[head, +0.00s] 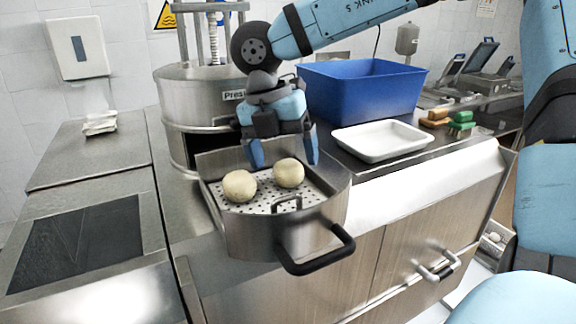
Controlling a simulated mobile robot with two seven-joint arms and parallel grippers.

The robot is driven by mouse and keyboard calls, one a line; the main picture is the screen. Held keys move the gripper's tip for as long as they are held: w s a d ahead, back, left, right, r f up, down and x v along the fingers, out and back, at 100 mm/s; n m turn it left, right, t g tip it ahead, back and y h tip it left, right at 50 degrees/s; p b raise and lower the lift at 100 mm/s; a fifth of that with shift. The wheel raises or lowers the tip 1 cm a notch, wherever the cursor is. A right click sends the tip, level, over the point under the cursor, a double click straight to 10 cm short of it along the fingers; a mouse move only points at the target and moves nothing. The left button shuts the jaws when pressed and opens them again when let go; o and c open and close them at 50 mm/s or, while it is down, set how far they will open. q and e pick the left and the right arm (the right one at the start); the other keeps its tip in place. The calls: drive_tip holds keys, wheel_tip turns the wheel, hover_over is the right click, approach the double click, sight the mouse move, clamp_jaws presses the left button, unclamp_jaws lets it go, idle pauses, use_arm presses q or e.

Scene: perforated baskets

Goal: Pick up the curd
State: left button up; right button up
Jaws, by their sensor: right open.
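Two pale, round curds sit on the perforated floor of a steel basket. The left curd (240,186) is nearer the front left, and the right curd (289,172) is behind it to the right. The steel basket (250,236) has a black front handle. My right gripper (283,156) points down over the back of the basket, its two blue fingers apart. The right curd appears below and between the fingers in the picture, and nothing is held. I cannot tell the exact height of the fingertips above it. My left gripper is not in view.
A steel press drum (190,95) stands behind the basket. A blue bin (362,88) and a white tray (381,141) are to the right, with brushes (460,122) beyond. The left steel counter (90,155) is mostly clear, with folded towels (100,123) at its back.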

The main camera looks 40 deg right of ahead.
drive_tip(key=shift+x, duration=1.4)
drive_tip(key=c, duration=1)
drive_tip(key=shift+r, duration=0.1)
drive_tip(key=shift+c, duration=0.2)
